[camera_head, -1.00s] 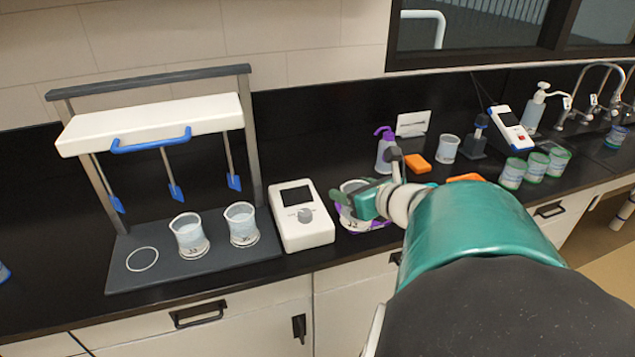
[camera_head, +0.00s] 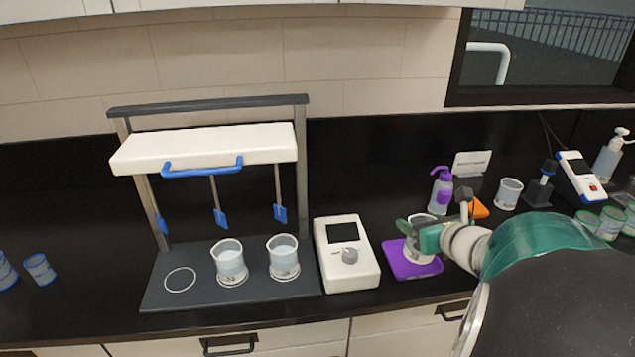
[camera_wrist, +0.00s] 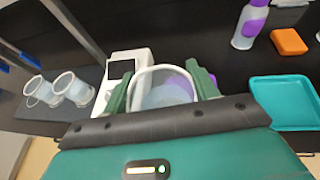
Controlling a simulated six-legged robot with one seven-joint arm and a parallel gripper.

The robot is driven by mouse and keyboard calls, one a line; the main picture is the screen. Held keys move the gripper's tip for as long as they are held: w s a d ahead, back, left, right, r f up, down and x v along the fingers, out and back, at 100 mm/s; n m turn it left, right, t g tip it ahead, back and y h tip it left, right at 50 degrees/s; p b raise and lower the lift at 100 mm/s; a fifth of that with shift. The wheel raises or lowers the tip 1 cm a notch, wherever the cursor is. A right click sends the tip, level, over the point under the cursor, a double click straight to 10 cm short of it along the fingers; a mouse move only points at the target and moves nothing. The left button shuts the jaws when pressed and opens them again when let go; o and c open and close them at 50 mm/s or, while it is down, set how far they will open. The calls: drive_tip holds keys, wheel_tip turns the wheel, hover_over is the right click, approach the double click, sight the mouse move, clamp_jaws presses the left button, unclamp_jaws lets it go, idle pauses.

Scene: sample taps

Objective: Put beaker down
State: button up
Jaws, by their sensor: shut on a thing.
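My gripper (camera_head: 428,236) is shut on a beaker (camera_head: 413,252) above or on a purple mat (camera_head: 398,268) to the right of the white control box. In the wrist view the beaker (camera_wrist: 160,76) sits between the two green fingers of my gripper (camera_wrist: 160,85), its rim facing up and purple showing through it. I cannot tell whether its base touches the mat. Two other beakers with clear liquid, one on the left (camera_head: 229,262) and one on the right (camera_head: 284,257), stand on the stirrer's dark base (camera_head: 190,297). An empty marked ring (camera_head: 180,279) lies left of them.
The stirrer's white head (camera_head: 205,146) with blue paddles hangs over the base. A white control box (camera_head: 347,254) stands beside it. A purple-capped bottle (camera_head: 441,190), an orange block (camera_head: 481,208) and another beaker (camera_head: 508,193) stand behind my arm. A teal tray (camera_wrist: 286,104) is at right.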

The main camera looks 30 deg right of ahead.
sight(416, 223)
drive_tip(key=shift+w+d+f, duration=0.9)
drive_tip(key=shift+w+f, duration=0.15)
drive_tip(key=shift+f, duration=0.7)
drive_tip(key=shift+w+d+f, duration=0.95)
drive_tip(key=shift+w+f, duration=0.1)
drive_tip(key=shift+f, duration=0.65)
drive_tip(key=shift+w+d+f, duration=0.9)
drive_tip(key=shift+w+f, duration=0.15)
drive_tip(key=shift+f, duration=0.7)
drive_tip(key=shift+f, duration=0.15)
drive_tip(key=o, duration=1.1)
